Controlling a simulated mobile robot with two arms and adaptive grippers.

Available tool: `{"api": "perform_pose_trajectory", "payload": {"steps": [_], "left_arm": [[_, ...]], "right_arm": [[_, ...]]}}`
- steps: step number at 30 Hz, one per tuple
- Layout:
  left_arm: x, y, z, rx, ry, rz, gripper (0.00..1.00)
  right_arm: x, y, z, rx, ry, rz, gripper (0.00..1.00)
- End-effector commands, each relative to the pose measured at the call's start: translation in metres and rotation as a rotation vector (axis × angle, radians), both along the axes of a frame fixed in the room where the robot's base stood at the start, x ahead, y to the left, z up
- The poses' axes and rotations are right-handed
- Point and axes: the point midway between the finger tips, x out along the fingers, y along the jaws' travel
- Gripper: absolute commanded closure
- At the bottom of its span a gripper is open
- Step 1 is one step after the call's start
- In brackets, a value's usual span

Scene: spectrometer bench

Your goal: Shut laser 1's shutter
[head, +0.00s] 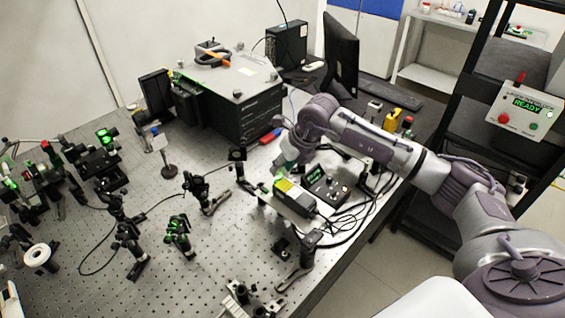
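A dark box with a yellow-green label and a light top (296,196), which looks like a laser head, sits near the right edge of the optical table. I cannot read which laser it is, and its shutter cannot be made out. A black controller with a small green display (325,186) stands just right of it. My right arm reaches in from the right, over the controller's far side. My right gripper (284,167) points down just behind the laser box's far end. Its fingers are small and partly hidden, so contact and opening cannot be told. My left gripper is not in view.
The perforated optical table (225,255) carries several optic mounts. A large black instrument (230,95) stands behind, with a red tool (270,136) beside it. Cables (355,218) loop right of the controller. A panel reading READY (526,105) hangs on the right rack.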

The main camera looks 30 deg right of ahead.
Motion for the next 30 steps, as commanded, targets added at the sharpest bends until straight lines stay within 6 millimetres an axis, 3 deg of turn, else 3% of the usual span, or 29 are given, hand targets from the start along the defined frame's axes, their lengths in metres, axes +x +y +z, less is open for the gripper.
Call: {"api": "perform_pose_trajectory", "payload": {"steps": [10, 17, 23, 30], "left_arm": [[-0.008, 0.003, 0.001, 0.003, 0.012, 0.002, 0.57], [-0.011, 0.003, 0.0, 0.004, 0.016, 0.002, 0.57], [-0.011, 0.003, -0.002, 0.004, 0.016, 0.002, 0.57], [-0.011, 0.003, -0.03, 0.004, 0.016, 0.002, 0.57]], "right_arm": [[0.001, 0.002, -0.005, 0.001, 0.0, 0.001, 0.64], [0.001, 0.002, -0.005, 0.001, 0.0, 0.001, 1.0], [0.001, 0.002, -0.006, -0.006, -0.003, 0.002, 1.0], [0.0, 0.008, -0.008, -0.14, -0.053, 0.006, 1.0]]}}
